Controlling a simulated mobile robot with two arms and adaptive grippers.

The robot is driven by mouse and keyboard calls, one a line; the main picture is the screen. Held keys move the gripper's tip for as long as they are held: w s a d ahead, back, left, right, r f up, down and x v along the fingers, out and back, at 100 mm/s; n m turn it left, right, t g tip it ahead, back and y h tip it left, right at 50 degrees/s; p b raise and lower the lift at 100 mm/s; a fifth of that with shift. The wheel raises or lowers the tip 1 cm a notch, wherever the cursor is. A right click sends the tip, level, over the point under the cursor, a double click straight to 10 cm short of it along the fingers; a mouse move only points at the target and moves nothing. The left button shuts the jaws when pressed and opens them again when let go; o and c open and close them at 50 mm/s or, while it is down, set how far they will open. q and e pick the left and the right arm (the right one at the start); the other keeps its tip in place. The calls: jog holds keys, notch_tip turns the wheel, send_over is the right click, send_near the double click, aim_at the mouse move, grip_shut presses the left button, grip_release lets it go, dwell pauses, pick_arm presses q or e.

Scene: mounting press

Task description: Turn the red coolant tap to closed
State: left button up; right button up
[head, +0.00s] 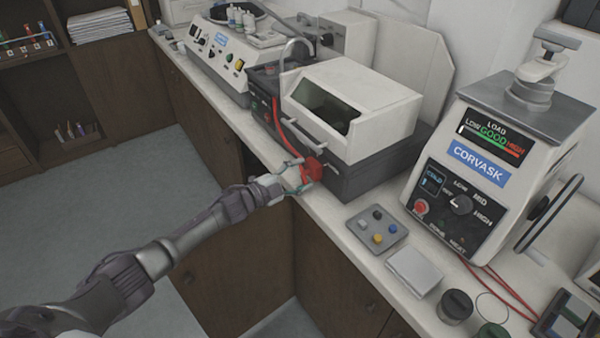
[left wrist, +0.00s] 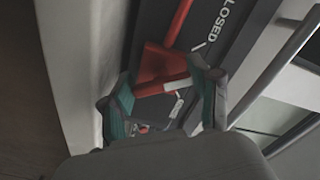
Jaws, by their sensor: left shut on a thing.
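The red coolant tap (head: 314,168) is on the front of the dark-based machine with the white hood, at the counter's front edge. My left gripper (head: 296,176) reaches it from the left and is shut on it. In the left wrist view the red tap (left wrist: 160,66) lies between the teal-padded fingers of my left gripper (left wrist: 163,95). White lettering (left wrist: 233,22), partly cut off and reading "LOSED", shows on the dark panel beside the tap. The tap's exact angle is partly hidden by the fingers. My right gripper is not in view.
A red pipe (head: 290,137) runs along the machine front (head: 345,178) behind my gripper. Another control unit (head: 215,62) stands further back. The floor left of the counter is clear.

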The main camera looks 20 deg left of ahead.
pick_arm(q)
jog(key=shift+f+n, duration=0.1)
jog(key=shift+n, duration=1)
jog(key=o, duration=1.2)
jog(key=shift+c, duration=0.2)
jog(key=v, duration=1.2)
